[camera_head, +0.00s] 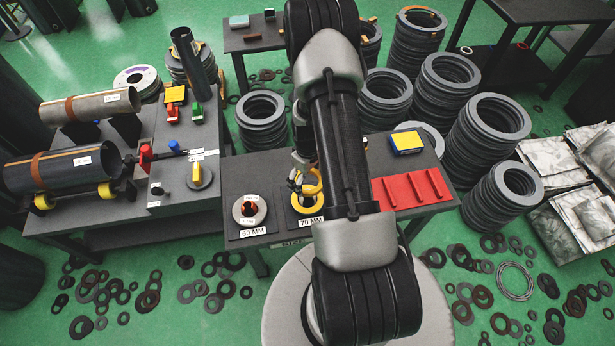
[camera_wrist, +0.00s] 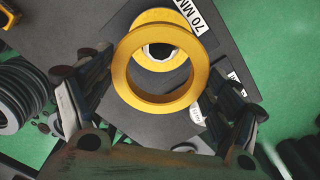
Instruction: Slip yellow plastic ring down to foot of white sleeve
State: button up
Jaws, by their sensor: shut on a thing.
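My gripper (camera_head: 306,180) is shut on the yellow plastic ring (camera_wrist: 122,76), with a dark finger at either side of it in the wrist view (camera_wrist: 160,80). The ring (camera_head: 313,189) is held above the 70 MM place on the dark table. A second yellow round part (camera_wrist: 165,14) lies below it, by the 70 MM label. Through the held ring's hole I see part of the white sleeve (camera_wrist: 148,54) with a dark centre. The held ring looks apart from the sleeve and nearer the camera. My arm hides part of this place in the head view.
A pale flanged part (camera_head: 249,210) stands at the 60 MM label on the left. Red bars (camera_head: 410,188) and a yellow-topped block (camera_head: 407,142) lie on the right of the table. Stacks of grey rings (camera_head: 488,130) stand behind. Loose rings litter the green floor.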

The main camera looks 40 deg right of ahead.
jog(key=shift+f+b, duration=2.5)
jog(key=shift+f, duration=0.4)
jog(key=shift+a+f+b, duration=0.1)
jog(key=shift+f+b, duration=2.2)
jog(key=shift+f, duration=0.25)
jog(key=o, duration=1)
jog(key=shift+r, duration=0.1)
notch_tip(320, 180, up, 12)
jog(key=shift+w, duration=0.1)
